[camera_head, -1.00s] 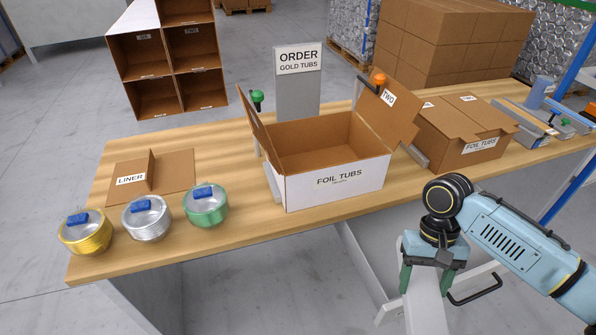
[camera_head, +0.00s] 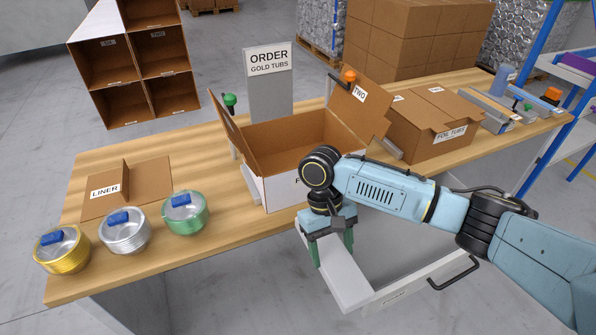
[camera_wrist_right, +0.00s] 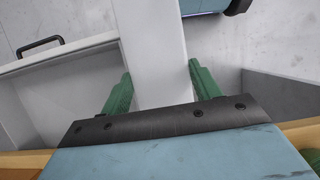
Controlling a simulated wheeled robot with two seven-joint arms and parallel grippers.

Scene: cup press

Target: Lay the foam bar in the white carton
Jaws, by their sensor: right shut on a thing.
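The foam bar (camera_head: 345,277) is a long pale grey-white block. My right gripper (camera_head: 331,247) is shut on it, with green fingers on both sides, in front of the table's near edge. In the right wrist view the bar (camera_wrist_right: 152,45) runs between the two green fingers (camera_wrist_right: 157,85). The white carton (camera_head: 277,191) stands open on the table behind the gripper, with brown flaps raised at left and right. My right arm hides part of its labelled front, and its floor is hidden. My left gripper is not in view.
Gold (camera_head: 62,250), silver (camera_head: 125,232) and green (camera_head: 186,213) tubs stand at the table's left front, near a brown liner (camera_head: 140,183). A closed foil tubs box (camera_head: 425,130) stands right of the carton. An open drawer (camera_head: 425,282) lies below the table edge.

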